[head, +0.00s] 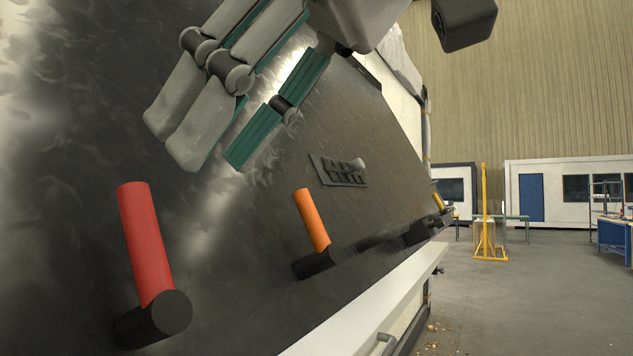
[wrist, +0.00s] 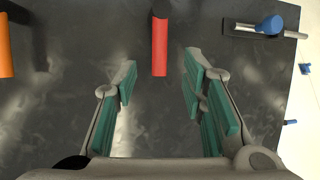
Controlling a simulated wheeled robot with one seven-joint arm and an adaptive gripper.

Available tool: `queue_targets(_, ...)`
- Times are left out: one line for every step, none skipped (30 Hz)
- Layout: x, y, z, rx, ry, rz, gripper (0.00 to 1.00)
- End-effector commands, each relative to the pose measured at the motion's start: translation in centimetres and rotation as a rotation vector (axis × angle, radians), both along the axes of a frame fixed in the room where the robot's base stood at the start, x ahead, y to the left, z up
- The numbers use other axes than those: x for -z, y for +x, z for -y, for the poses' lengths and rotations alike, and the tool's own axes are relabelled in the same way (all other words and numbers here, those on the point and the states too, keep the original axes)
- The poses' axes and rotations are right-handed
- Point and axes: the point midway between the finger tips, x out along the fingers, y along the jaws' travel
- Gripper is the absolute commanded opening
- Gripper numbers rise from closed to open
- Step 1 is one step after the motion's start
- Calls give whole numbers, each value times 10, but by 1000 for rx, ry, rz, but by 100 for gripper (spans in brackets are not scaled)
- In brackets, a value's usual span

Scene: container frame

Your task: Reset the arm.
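My gripper (head: 212,162) is in front of the dark metal panel (head: 230,290), at the upper left of the head view. In the wrist view my gripper (wrist: 160,75) has its green-padded fingers spread apart with nothing between them. A red handle (head: 145,240) on a black mount is below my fingers in the head view. In the wrist view the red handle (wrist: 160,47) lies just beyond the fingertips, between their lines, and looks untouched.
An orange handle (head: 311,220) is right of the red one. A grey slotted plate with a knob (head: 340,170) sits higher on the panel. In the wrist view a blue knob (wrist: 270,24) is at the upper right. A white ledge (head: 375,300) runs below; open floor (head: 530,300) lies right.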

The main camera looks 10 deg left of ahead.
Motion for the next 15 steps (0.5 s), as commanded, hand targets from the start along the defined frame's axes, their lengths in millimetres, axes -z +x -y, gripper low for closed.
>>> queue_targets(-5, 0, 4, 0, 0, 0, 38)
queue_targets(-7, 0, 6, 1, 1, 1, 38)
queue_targets(-10, -1, 8, 0, 1, 0, 38)
queue_targets(-11, -1, 9, 1, 0, -1, 38)
queue_targets(-12, -1, 10, 0, -1, -2, 38)
queue_targets(-13, -1, 11, 0, -1, 0, 38)
queue_targets(-14, -1, 12, 0, 0, 0, 38)
queue_targets(-14, -1, 12, 0, 0, 0, 38)
queue_targets(-14, -2, 12, -1, -1, -1, 38)
queue_targets(-14, -2, 12, -1, -1, -1, 38)
queue_targets(-14, -2, 12, -1, -1, -1, 38)
queue_targets(-14, -2, 12, -1, -1, -1, 38)
queue_targets(-14, -2, 12, -1, -1, -1, 38)
queue_targets(-14, -2, 12, -1, -1, -1, 38)
queue_targets(-14, -2, 12, 0, -1, -2, 38)
